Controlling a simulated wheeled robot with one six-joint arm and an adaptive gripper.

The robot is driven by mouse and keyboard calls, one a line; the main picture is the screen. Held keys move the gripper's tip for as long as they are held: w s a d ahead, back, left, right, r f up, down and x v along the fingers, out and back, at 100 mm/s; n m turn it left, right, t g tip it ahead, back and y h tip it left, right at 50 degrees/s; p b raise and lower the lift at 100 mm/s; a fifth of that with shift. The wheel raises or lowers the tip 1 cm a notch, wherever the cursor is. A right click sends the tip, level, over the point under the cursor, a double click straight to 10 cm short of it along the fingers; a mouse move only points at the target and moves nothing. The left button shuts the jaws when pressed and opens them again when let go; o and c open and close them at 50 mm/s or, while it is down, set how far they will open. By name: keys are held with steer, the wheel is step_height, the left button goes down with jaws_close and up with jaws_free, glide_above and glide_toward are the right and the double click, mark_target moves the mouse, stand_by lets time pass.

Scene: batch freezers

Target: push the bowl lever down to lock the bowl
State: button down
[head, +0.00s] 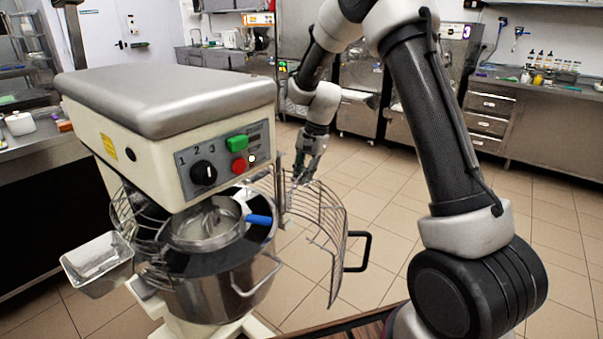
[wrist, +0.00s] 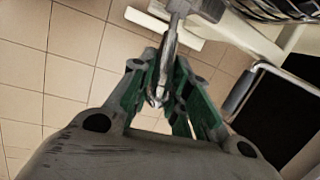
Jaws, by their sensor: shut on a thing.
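The planetary mixer's steel bowl (head: 222,292) sits under the cream mixer head (head: 165,140). The bowl lever (wrist: 171,45) is a metal rod with a rounded end, coming in from the top of the wrist view. My gripper (head: 305,172) is to the right of the mixer, near the top of the open wire guard. In the wrist view the green-padded fingers of my gripper (wrist: 160,92) are on both sides of the rod's end and shut on it. In the head view the lever is hard to make out around the fingers.
The wire guard (head: 335,238) stands swung open to the right, with a black handle (head: 364,250). A blue-handled tool (head: 259,219) lies at the bowl's top. A metal chute (head: 95,262) juts out left. Tiled floor (head: 390,190) is clear to the right.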

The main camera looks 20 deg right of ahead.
step_height(320, 180, down, 7)
steer(key=g+y, duration=0.5)
steer(key=y, duration=0.2)
steer(key=shift+w+d+m+y, duration=0.25)
steer(key=shift+d+m+y, duration=0.05)
steer(key=shift+d+m, duration=0.1)
steer(key=shift+f, duration=0.15)
steer(key=c, duration=1.3)
jaws_free()
steer(key=shift+c, duration=0.2)
steer(key=v, duration=1.2)
steer(key=shift+f, duration=0.1)
